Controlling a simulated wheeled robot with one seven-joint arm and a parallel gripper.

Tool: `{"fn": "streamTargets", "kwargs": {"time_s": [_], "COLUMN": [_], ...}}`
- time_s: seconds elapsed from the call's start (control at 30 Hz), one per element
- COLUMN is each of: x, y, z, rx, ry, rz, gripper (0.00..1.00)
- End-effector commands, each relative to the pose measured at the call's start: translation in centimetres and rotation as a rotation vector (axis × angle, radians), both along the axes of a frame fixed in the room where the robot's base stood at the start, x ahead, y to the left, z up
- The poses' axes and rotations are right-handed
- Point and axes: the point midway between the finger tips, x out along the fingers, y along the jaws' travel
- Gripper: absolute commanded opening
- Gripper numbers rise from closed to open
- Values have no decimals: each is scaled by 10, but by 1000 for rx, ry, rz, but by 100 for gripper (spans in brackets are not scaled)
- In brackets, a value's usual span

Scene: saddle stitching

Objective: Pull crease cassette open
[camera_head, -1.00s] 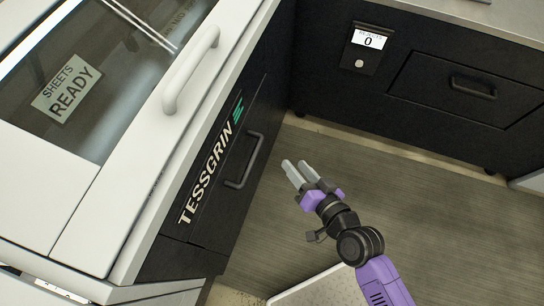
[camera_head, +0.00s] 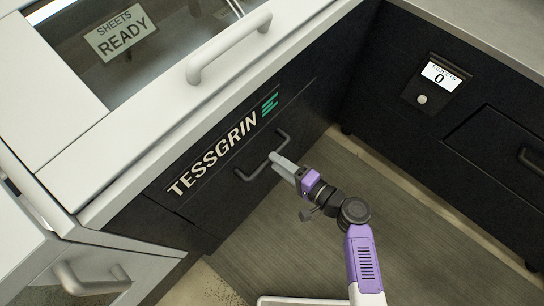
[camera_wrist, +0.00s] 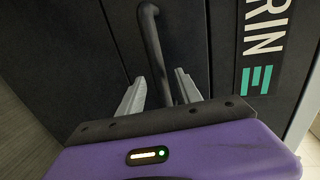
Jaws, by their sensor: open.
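The front panel below the white top carries the TESSGRIN lettering (camera_head: 214,152) and a dark bar handle (camera_head: 253,172); I take this panel to be the crease cassette, and it looks closed. My gripper (camera_head: 276,162) is at the handle's middle in the head view. In the wrist view my gripper (camera_wrist: 161,88) is open, with one grey finger on each side of the handle bar (camera_wrist: 152,45). The bar runs between the fingers, and I cannot tell whether either finger touches it. Part of the handle is hidden behind the fingers in the head view.
A white handle (camera_head: 228,50) sits on the lid above, beside a SHEETS READY sign (camera_head: 121,38). Another light handle (camera_head: 92,280) is at lower left. A dark cabinet with a counter display (camera_head: 440,76) stands at right. Free floor (camera_head: 390,225) lies between.

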Motion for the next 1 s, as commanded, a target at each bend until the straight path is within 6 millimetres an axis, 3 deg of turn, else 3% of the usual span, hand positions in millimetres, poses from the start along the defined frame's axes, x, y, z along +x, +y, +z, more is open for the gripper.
{"fn": "streamTargets", "kwargs": {"time_s": [0.23,0.57,0.6,0.8,1.0], "x": [17,21,21,20,20], "y": [23,26,26,26,26], "z": [-6,-7,-7,-7,-7], "rx": [0,-1,-1,-1,-1], "ry": [-1,0,0,0,0], "rz": [1,-1,-1,-2,-2], "gripper": [41,41,39,0,0]}}
